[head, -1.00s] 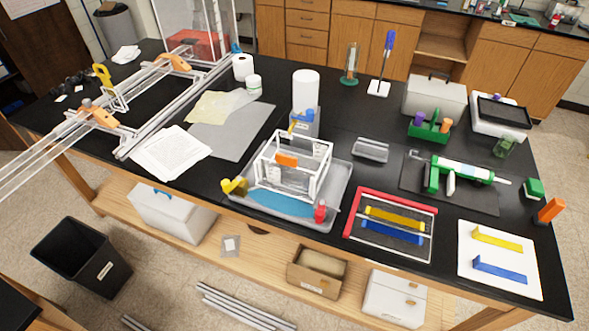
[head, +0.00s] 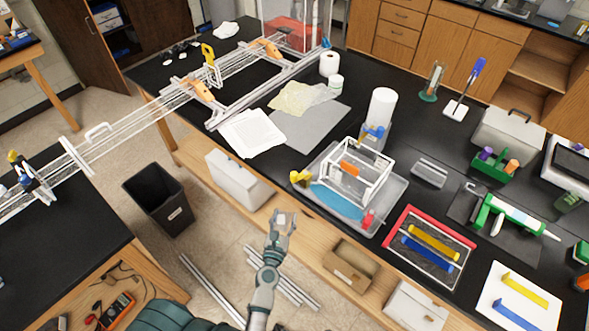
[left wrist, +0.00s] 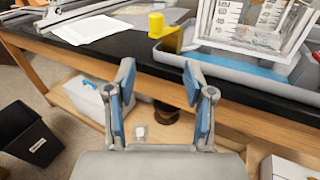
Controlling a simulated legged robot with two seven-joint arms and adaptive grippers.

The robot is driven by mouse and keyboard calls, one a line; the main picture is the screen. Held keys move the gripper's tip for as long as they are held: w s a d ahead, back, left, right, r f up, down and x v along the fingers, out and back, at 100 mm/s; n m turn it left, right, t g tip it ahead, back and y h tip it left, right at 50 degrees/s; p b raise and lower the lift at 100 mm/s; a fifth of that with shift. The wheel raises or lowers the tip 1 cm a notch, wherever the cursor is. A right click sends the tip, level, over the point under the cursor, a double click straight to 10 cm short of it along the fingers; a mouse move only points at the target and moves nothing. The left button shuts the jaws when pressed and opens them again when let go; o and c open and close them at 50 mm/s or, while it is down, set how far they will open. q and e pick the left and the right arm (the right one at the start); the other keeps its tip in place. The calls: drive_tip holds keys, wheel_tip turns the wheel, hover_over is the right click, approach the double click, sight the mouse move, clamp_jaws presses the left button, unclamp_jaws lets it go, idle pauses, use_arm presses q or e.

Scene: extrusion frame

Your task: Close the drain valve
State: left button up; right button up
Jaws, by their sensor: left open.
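A grey tray (head: 392,207) with blue liquid (head: 337,200) stands at the table's front edge, holding a white open frame (head: 372,162). A yellow fitting (head: 300,178), which looks like the drain valve, sits at its left front corner. It also shows in the left wrist view (left wrist: 172,40); its handle position is hard to tell. My left gripper (head: 281,216) is open and empty, in front of the table edge. In the left wrist view my left gripper (left wrist: 158,72) shows its fingers apart, with the yellow fitting beyond them. My right gripper is not in view.
A red fitting (head: 368,218) is at the tray's front. A red-edged rack (head: 398,218) with yellow and blue strips lies to its right. Papers (head: 252,134) lie to its left. A wooden shelf (head: 322,228) runs below the tabletop; a black bin (head: 160,197) stands on the floor.

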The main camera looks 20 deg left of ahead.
sight(293, 179)
use_arm(q)
drive_tip(key=shift+n, duration=0.3)
drive_tip(key=w+a, duration=0.1)
drive_tip(key=w, duration=0.4)
drive_tip(key=w+a, duration=0.1)
drive_tip(key=w, duration=0.5)
drive_tip(key=w+a, duration=0.1)
drive_tip(key=w, duration=0.5)
drive_tip(key=shift+w+r+b, duration=0.15)
drive_tip(key=shift+b, duration=0.2)
drive_tip(key=shift+c, duration=0.2)
clamp_jaws()
